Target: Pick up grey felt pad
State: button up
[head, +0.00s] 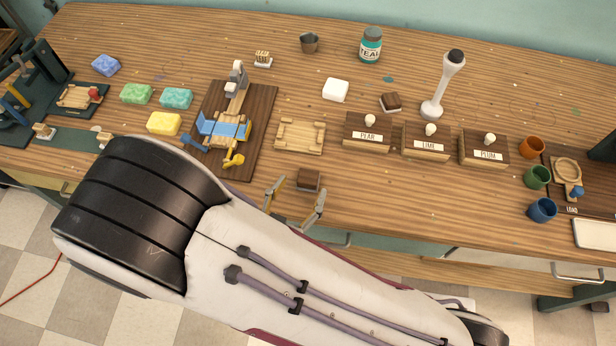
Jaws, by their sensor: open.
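I cannot pick out a grey felt pad with certainty in the head view. My gripper (302,187) is open near the front edge of the table, its two fingers apart and pointing toward the back. A small dark brown block (309,179) shows between and just beyond the fingertips. Whether the fingers touch it or hover above it is unclear. A similar brown block with a paler lower part (391,102) lies farther back. My arm covers part of the table's front left.
A wooden tray (300,136) lies behind the gripper. Labelled boxes PEAR (368,134), LIME (426,143) and PLUM (484,149) stand to the right. Coloured sponges (164,123), a clamp-like fixture (226,128), a white block (336,89) and cups (541,209) surround them.

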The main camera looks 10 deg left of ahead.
aim_at(306, 180)
dwell(0.3)
jog(key=shift+r+x, duration=0.2)
jog(key=shift+x, duration=2.45)
jog(key=shift+d, duration=0.1)
jog(key=c, duration=1.2)
jog(key=shift+c, duration=0.2)
